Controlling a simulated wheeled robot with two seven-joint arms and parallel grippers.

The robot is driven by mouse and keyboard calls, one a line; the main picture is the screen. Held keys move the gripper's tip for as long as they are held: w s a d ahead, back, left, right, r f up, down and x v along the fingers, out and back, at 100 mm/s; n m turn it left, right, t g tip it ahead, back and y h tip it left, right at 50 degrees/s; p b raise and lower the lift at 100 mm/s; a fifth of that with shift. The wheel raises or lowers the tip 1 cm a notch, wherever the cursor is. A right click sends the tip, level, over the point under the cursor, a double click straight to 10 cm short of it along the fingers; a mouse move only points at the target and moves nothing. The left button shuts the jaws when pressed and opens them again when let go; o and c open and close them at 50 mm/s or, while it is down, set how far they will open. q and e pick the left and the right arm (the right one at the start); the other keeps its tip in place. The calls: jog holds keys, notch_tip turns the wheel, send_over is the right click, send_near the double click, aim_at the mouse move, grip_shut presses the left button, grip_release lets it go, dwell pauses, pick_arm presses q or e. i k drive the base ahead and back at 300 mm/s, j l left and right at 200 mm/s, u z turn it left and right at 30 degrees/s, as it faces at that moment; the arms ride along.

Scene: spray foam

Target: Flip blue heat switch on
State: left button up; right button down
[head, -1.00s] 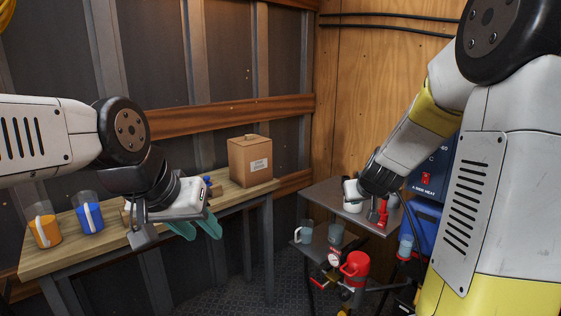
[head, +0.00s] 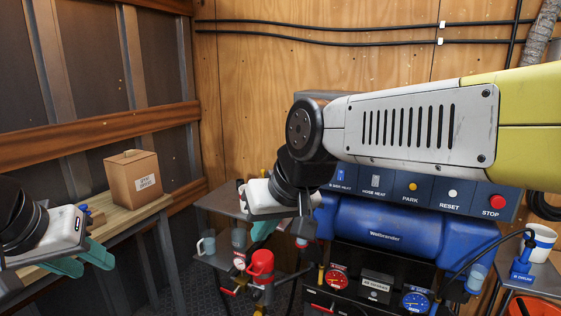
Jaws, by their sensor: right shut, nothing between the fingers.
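The control panel (head: 385,190) of the blue Wattbender machine carries the blue switch (head: 342,174) above a "B SIDE HEAT" label. The switch is at the panel's left end, just below my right arm, partly crowded by it. Its flip position is too small to tell. My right gripper (head: 263,231) is shut and empty, left of and below the switch, apart from it, its fingers partly hidden by its own body. My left gripper (head: 84,262) is at the left edge by the wooden workbench, with its teal fingers apart and nothing seen between them.
The panel also has a hose heat switch (head: 375,182), a yellow park button (head: 413,187), a white reset button (head: 453,193) and a red stop button (head: 497,202). A grey shelf (head: 215,199) stands left of the machine. A cardboard box (head: 132,184) sits on the workbench (head: 124,222).

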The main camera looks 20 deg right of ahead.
aim_at(341, 173)
jog(key=z, duration=1.3)
jog(key=i+j+z, duration=0.25)
jog(key=i+j, duration=0.35)
jog(key=i, duration=0.05)
